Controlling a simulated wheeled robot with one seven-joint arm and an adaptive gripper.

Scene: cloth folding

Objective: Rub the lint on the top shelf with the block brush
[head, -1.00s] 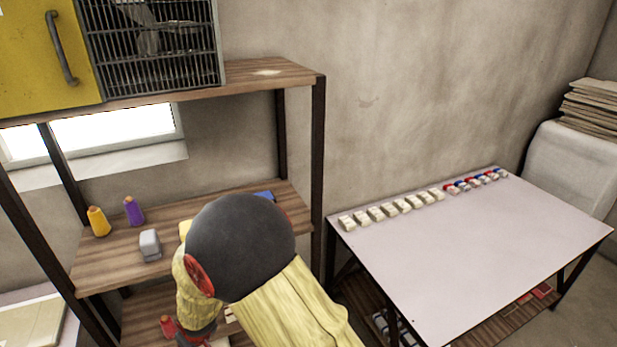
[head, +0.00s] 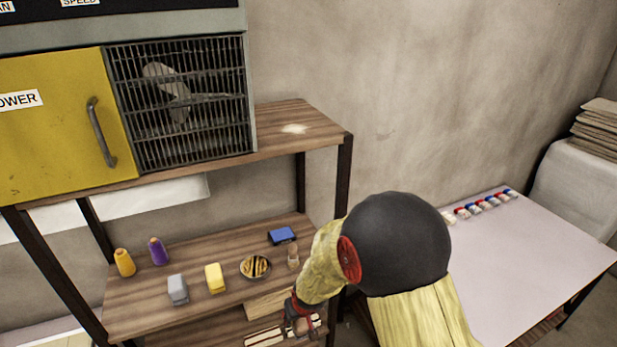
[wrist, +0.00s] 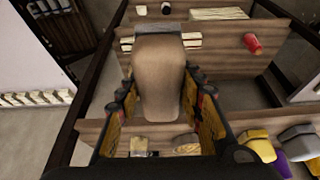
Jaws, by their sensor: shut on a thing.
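The lint (head: 295,128) is a small pale patch on the bare right end of the wooden top shelf (head: 325,128), beside the grey cabinet. My gripper (head: 303,325) is low in the head view, near the shelves below and well under the top shelf. In the wrist view my gripper (wrist: 160,98) is shut on the block brush (wrist: 159,75), whose rounded brown wooden body stands between the fingers. In the head view the brush is mostly hidden or too small to make out. The lint does not show in the wrist view.
A cabinet with a yellow door (head: 60,125) and a grille fills the left of the top shelf. The middle shelf holds spools, a grey block (head: 177,289), a yellow block (head: 215,278), a bowl (head: 255,266) and a blue item (head: 283,235). A pale table (head: 530,260) stands right.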

